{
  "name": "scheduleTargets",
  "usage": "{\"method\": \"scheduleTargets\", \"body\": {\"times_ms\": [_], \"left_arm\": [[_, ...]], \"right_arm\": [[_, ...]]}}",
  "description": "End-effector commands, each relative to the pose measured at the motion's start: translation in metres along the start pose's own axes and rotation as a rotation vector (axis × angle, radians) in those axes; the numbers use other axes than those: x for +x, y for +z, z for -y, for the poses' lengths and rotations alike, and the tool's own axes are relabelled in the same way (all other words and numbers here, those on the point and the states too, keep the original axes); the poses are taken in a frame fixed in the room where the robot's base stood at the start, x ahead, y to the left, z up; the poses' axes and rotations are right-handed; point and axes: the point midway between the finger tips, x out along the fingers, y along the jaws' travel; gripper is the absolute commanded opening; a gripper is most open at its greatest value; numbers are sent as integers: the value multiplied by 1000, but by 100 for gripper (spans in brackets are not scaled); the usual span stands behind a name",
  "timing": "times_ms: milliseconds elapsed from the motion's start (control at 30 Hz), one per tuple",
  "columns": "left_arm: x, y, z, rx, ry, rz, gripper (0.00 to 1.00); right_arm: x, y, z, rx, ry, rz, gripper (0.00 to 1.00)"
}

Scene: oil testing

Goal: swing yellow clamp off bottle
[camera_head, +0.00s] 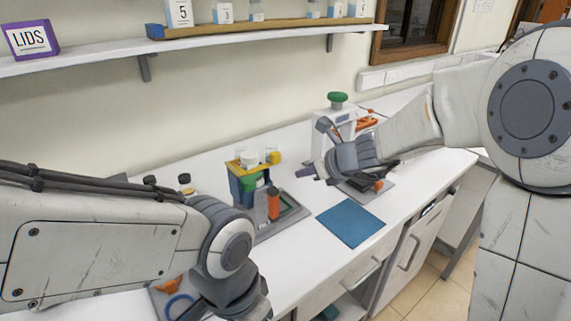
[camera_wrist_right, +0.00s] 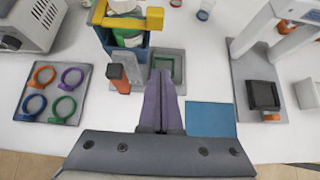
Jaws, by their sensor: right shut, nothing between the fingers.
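The bottle, white with a green band (camera_wrist_right: 128,38), stands upright in a blue stand (camera_wrist_right: 108,37). The yellow clamp (camera_wrist_right: 120,20) lies across the stand's top at the bottle. In the head view the yellow clamp (camera_head: 236,168) and blue stand (camera_head: 242,190) are at the centre left. My right gripper (camera_head: 302,172), with purple fingers, is shut and empty, to the right of the stand. In the right wrist view its fingertips (camera_wrist_right: 160,73) point towards the stand and are apart from the clamp. My left gripper's body (camera_head: 238,292) is at the bottom; its fingers are hidden.
A blue mat (camera_head: 350,223) lies to the right. A white press-like device (camera_wrist_right: 285,25) stands farther right. A tray of coloured rings (camera_wrist_right: 53,92) is at left.

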Motion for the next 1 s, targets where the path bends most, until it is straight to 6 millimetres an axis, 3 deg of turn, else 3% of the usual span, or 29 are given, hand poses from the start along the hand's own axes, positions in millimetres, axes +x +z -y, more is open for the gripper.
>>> {"method": "scheduleTargets", "body": {"times_ms": [267,733,767,800,1000], "left_arm": [[2,0,0,0,0,0,55],[12,1,1,0,0,0,55],[9,1,1,0,0,0,55],[-4,0,0,0,0,1,55],[-20,-1,-2,0,0,-1,55]], "right_arm": [[8,0,-2,-4,4,0,0],[102,-2,-3,-6,6,-3,0],[103,2,-3,-8,5,-1,0],[91,14,-2,-8,3,2,0],[78,28,-3,-9,4,0,0]]}}
